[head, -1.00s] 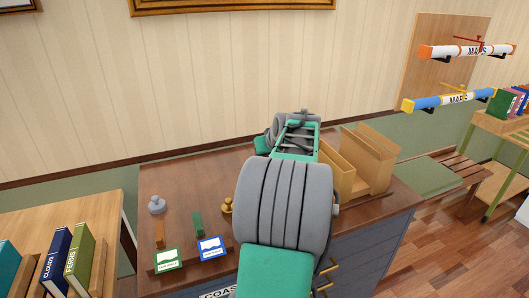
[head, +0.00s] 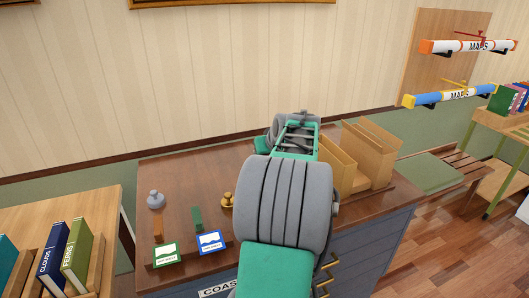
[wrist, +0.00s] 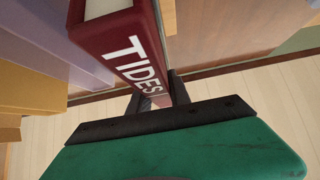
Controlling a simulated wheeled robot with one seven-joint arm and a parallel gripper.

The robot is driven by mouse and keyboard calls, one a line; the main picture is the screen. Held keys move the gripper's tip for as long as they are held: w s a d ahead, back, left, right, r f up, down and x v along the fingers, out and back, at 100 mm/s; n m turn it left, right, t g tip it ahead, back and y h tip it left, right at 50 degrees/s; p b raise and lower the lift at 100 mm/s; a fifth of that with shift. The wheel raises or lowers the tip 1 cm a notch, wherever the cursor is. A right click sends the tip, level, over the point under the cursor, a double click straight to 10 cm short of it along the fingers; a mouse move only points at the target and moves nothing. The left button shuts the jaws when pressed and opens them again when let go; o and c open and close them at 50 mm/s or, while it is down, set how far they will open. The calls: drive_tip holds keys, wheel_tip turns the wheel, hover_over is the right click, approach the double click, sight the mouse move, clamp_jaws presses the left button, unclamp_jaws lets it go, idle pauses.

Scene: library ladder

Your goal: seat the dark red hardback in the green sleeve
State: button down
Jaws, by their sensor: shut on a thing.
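The dark red hardback (wrist: 122,48), with TIDES in white on its spine, is between the fingers of my gripper (wrist: 160,92) in the wrist view. The gripper is shut on it; the book extends up and out of the top of that view. In the head view my own arm hides the gripper and the book. I cannot make out the green sleeve for sure in either view. Pale purple (wrist: 60,45) and ochre (wrist: 30,85) upright blocks stand to the left of the book in the wrist view, apart from my fingers.
Tan open-topped boxes (head: 375,152) stand on the brown desk (head: 185,190), right of my arm. A grey weight (head: 156,199), a brass knob (head: 227,200) and green- and blue-framed cards (head: 166,254) are on its left side. A side table with books (head: 77,262) is at left.

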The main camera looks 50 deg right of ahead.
drive_tip(key=shift+f, duration=0.2)
drive_tip(key=c, duration=1.5)
unclamp_jaws()
drive_tip(key=shift+c, duration=0.2)
drive_tip(key=o, duration=0.4)
drive_tip(key=shift+a+f, duration=0.1)
drive_tip(key=shift+s, duration=0.15)
drive_tip(key=b+v, duration=0.1)
drive_tip(key=v, duration=0.7)
